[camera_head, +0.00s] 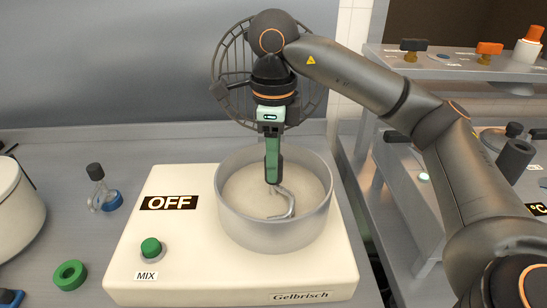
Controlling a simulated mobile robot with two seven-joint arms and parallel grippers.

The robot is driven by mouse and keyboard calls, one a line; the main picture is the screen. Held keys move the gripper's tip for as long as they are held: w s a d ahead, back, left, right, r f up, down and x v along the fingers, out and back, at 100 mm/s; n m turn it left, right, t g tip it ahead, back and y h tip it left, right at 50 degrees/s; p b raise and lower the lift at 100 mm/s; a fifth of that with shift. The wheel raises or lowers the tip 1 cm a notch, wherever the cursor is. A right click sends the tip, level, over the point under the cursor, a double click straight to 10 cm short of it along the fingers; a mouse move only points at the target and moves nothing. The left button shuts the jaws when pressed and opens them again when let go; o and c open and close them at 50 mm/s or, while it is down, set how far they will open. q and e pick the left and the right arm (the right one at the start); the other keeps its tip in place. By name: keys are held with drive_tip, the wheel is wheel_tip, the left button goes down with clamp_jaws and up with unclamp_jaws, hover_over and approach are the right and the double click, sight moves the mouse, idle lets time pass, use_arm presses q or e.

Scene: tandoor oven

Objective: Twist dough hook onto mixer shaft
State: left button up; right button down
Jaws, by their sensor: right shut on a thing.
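The cream mixer base (190,235) carries a grey bowl (315,215) with pale contents. The metal dough hook (289,207) is inside the bowl, below my right gripper (272,180). My right gripper points straight down, its green fingers shut on the upper end of the hook, which they hide. The hook's lower part curves toward the right of the bowl. I cannot make out the mixer shaft or tell whether the hook touches it. My left gripper is not in view.
A round wire guard (229,75) stands behind my right wrist. The base has an OFF sign (169,203) and a green MIX button (151,247). A green ring (70,275), a small bottle (101,190) and a white pot (17,210) are at left. A steel appliance (400,160) stands at right.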

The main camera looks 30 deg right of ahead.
drive_tip(key=shift+r+m, duration=0.15)
drive_tip(key=shift+m, duration=0.85)
drive_tip(key=shift+m+p, duration=0.35)
drive_tip(key=shift+m, duration=1.95)
drive_tip(key=c, duration=0.8)
unclamp_jaws()
drive_tip(key=o, duration=0.4)
wheel_tip(320, 180, up, 12)
drive_tip(key=p, duration=0.4)
drive_tip(key=shift+r, duration=0.15)
